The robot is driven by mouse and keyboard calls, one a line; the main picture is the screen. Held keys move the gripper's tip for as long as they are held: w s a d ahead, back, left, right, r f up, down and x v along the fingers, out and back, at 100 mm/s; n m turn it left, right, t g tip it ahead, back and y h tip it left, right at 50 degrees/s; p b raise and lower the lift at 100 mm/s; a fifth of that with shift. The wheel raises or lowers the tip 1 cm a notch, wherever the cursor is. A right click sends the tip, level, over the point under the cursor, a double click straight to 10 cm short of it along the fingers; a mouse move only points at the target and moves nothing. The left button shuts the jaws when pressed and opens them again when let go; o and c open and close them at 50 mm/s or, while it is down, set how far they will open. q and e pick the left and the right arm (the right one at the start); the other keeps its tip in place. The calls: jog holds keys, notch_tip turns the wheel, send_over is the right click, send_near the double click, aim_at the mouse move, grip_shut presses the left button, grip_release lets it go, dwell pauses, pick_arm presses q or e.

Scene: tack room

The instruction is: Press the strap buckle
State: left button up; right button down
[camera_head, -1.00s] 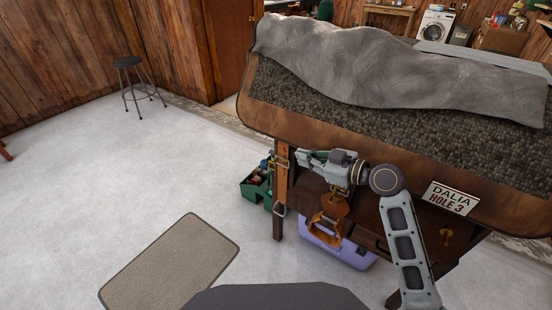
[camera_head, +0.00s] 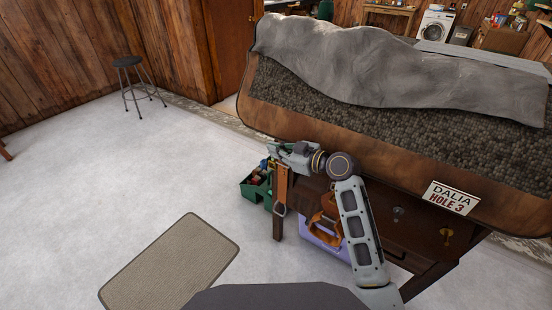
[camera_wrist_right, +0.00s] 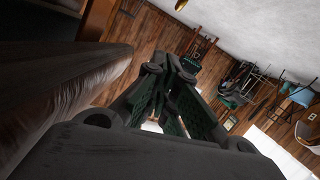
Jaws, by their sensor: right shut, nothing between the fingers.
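The strap (camera_head: 280,190) is a brown leather band hanging down at the left end of the stand. Its metal buckle (camera_head: 279,210) shows partway down the strap, below my right gripper. My right gripper (camera_head: 270,147) is shut and empty. It points left at the upper part of the strap, close in front of it; I cannot tell whether they touch. In the right wrist view the closed fingers (camera_wrist_right: 165,72) show with nothing between them, and the buckle is not seen there. My left gripper is not in view.
A padded saddle stand with a grey cover (camera_head: 380,70) fills the right. A green toolbox (camera_head: 254,190) and a purple box (camera_head: 318,232) sit below. A mat (camera_head: 170,265) and stool (camera_head: 127,63) are on the open floor at left.

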aim_at(276, 161)
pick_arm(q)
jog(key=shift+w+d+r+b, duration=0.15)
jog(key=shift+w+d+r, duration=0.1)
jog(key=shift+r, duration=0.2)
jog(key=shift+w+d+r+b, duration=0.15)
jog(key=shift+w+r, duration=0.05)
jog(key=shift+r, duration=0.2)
pick_arm(e)
jog(key=f, duration=0.2)
jog(key=w+f, duration=0.1)
jog(key=f, duration=0.1)
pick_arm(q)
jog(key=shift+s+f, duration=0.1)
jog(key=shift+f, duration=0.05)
pick_arm(e)
jog(key=shift+f, duration=0.15)
